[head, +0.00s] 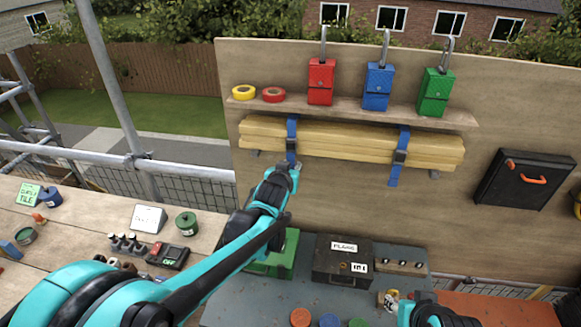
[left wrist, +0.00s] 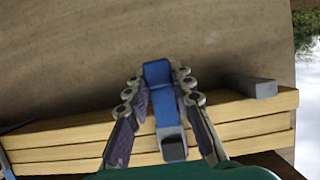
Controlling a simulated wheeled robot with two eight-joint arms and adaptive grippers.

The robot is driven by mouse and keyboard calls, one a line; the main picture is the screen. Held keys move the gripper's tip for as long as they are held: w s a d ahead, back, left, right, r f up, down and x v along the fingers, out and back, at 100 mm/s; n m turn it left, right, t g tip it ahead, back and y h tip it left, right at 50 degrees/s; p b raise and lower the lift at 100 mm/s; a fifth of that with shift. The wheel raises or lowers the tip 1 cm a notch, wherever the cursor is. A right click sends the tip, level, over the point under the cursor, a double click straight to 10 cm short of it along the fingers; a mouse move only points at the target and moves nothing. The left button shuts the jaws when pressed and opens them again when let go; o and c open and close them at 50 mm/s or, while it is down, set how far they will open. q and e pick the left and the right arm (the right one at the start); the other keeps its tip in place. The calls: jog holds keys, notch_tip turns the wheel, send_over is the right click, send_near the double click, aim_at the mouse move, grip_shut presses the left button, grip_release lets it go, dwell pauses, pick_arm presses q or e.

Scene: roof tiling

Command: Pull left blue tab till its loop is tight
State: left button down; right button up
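The left blue strap (head: 291,136) wraps the bundle of yellow boards (head: 345,143) on the upright panel, and its lower end is hidden by my left gripper. My left gripper (head: 287,168) is at the strap's lower part. In the left wrist view, the gripper's fingers (left wrist: 159,88) stand on both sides of the blue tab (left wrist: 157,74), close to its edges; I cannot tell if they press it. A dark buckle (left wrist: 173,146) sits on the strap below. The right blue strap (head: 398,158) hangs with its tab down. My right gripper (head: 428,316) shows only partly at the bottom edge.
A shelf (head: 350,111) above the boards carries two tape rolls and red (head: 320,82), blue (head: 377,87) and green (head: 436,92) padlock-like boxes. A dark labelled case (head: 342,262) and a green box (head: 280,257) stand below. A grey bracket (left wrist: 252,86) is beside the strap.

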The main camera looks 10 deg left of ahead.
pick_arm(q)
notch_tip(320, 180, down, 6)
jog(key=b, duration=0.4)
jog(key=shift+f, duration=0.1)
jog(key=c, duration=1.3)
grip_release()
jog(key=v, duration=1.2)
